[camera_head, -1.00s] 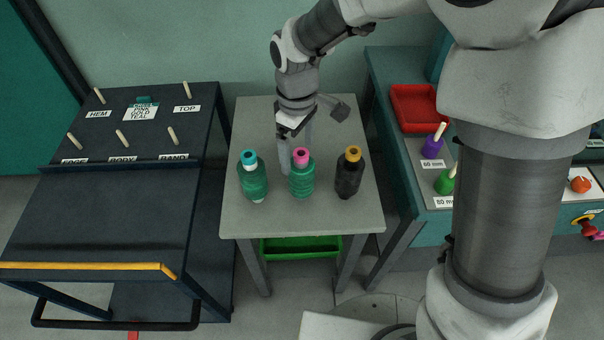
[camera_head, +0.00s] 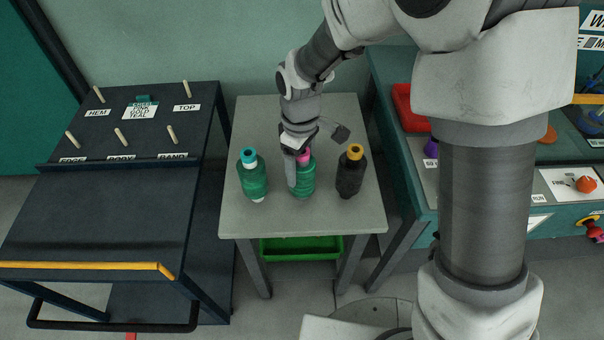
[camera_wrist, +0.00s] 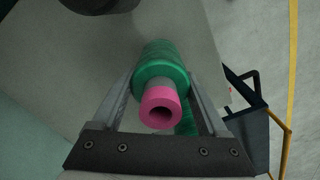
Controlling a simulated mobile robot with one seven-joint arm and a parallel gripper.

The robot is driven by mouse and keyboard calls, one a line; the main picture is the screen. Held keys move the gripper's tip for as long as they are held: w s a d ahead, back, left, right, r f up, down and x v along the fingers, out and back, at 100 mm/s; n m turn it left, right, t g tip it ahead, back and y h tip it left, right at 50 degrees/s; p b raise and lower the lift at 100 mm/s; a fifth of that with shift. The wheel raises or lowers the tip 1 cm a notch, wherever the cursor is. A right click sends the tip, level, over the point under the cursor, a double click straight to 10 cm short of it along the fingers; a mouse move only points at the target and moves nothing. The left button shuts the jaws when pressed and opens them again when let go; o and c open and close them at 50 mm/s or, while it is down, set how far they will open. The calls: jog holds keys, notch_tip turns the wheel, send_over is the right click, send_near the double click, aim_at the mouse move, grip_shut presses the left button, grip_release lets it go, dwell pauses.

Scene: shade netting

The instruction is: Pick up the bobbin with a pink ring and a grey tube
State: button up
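The bobbin with a pink ring and grey tube (camera_head: 304,182) is wound with green thread and stands upright in the middle of the small grey table (camera_head: 290,219). In the wrist view, its pink ring faces the camera, with a short grey stretch of tube below it and then the green thread (camera_wrist: 160,62). My gripper (camera_head: 298,174) is over this bobbin, pointing down. The head view hides part of the pink ring behind the gripper.
A green bobbin with a teal ring (camera_head: 253,179) stands close on the left. A black bobbin with a yellow ring (camera_head: 349,178) stands on the right. A dark pegged rack cart (camera_head: 100,215) is left of the table; a teal bench with a red tray (camera_head: 405,108) is right.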

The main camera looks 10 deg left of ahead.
jog(key=c, duration=1)
jog(key=shift+o, duration=0.2)
